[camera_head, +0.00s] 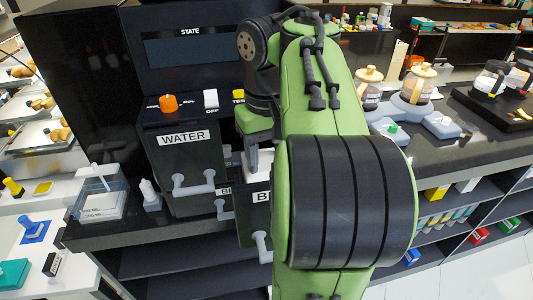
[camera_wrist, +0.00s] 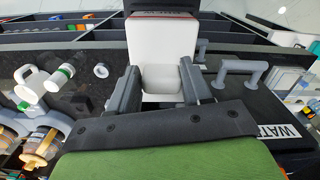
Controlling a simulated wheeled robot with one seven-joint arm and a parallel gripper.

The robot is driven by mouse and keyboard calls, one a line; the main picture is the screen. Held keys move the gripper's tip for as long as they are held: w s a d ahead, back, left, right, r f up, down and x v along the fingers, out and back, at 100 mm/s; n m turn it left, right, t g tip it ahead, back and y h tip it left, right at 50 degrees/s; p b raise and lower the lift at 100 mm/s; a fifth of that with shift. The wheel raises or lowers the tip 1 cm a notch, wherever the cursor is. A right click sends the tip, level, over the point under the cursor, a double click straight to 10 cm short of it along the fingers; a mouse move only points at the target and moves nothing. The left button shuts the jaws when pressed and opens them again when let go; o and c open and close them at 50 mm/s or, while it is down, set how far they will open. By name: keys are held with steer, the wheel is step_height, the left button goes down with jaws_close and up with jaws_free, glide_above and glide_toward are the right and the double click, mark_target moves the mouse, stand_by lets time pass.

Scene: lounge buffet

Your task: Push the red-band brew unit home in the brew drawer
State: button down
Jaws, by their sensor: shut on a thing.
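The white brew unit (camera_wrist: 162,45) stands in front of my gripper (camera_wrist: 160,84) in the wrist view, with a thin red band (camera_wrist: 163,14) near its far end. My two grey fingers sit on either side of its near end, shut on it. In the head view, a strip of the white unit (camera_head: 262,160) shows left of my green arm, at the opened brew drawer (camera_head: 246,212), whose label is partly covered. I cannot tell how deep the unit sits.
The WATER drawer (camera_head: 184,150) with its grey handle is just left. The panel above has an orange knob (camera_head: 168,103) and a white OFF switch (camera_head: 211,98). Open shelves lie below.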

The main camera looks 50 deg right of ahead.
steer(key=shift+c, duration=2)
jaws_free()
step_height(320, 180, up, 12)
steer(key=p, duration=0.8)
